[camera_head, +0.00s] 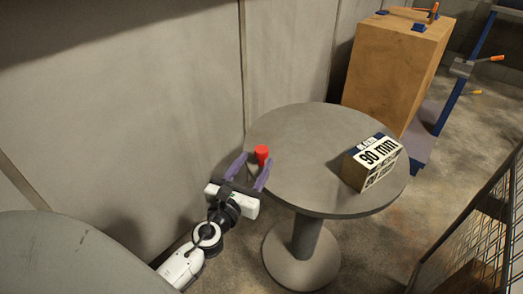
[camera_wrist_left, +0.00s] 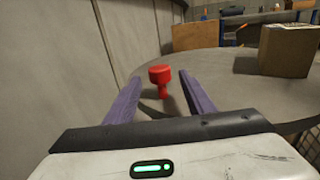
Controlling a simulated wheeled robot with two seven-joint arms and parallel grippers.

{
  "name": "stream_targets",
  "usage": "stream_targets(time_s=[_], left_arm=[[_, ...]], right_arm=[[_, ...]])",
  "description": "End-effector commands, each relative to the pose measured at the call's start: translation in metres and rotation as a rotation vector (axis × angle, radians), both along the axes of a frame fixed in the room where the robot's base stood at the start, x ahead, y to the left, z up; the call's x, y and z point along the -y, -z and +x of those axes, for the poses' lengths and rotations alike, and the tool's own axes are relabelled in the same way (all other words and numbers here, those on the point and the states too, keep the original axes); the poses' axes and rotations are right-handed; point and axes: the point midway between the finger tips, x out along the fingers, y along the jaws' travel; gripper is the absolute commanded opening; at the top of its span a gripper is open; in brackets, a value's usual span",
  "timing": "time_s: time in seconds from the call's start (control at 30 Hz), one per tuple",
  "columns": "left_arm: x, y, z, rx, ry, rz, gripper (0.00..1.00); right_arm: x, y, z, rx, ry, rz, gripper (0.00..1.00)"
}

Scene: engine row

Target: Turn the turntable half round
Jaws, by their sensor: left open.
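The turntable is a round grey table top (camera_head: 305,128) on a single pedestal. A red knob (camera_head: 262,152) on a short stem stands upright near its left edge. My left gripper (camera_head: 256,160) is open at that edge, its purple fingers pointing toward the knob. In the left wrist view the red knob (camera_wrist_left: 161,75) appears between the two finger ends (camera_wrist_left: 160,80), with gaps on both sides. I cannot tell whether it is fully between the fingers or just beyond their tips. My right gripper is not in view.
A box marked "90 mm" (camera_head: 372,160) sits on the right of the top. A large brown block (camera_head: 395,70) stands behind, beside a blue frame (camera_head: 455,95). A grey wall (camera_head: 180,100) runs close on the left. A wire mesh barrier (camera_head: 480,235) is at lower right.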

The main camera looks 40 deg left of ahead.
Motion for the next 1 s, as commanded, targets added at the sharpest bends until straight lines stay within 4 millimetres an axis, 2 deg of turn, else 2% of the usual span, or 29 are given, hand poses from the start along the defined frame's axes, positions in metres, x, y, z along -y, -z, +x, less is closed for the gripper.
stream_targets(time_s=[0.1,0.3,0.67,0.77,0.97,1.0], left_arm=[[-0.006,-0.002,0.022,0.002,-0.002,-0.001,0.49],[-0.011,0.0,0.045,0.001,-0.001,-0.003,0.49],[-0.013,0.001,0.051,-0.001,-0.001,-0.003,0.49],[-0.012,0.001,0.051,-0.001,-0.001,-0.004,0.36],[-0.012,0.001,0.051,-0.001,-0.001,-0.004,0.02],[-0.012,0.001,0.051,-0.001,-0.001,-0.004,0.0]], right_arm=[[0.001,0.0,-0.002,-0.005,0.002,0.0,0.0],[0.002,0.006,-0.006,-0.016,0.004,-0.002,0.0],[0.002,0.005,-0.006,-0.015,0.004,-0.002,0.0],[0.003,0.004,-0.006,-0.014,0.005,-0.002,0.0],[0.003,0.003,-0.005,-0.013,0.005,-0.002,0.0],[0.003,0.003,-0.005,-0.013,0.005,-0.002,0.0]])
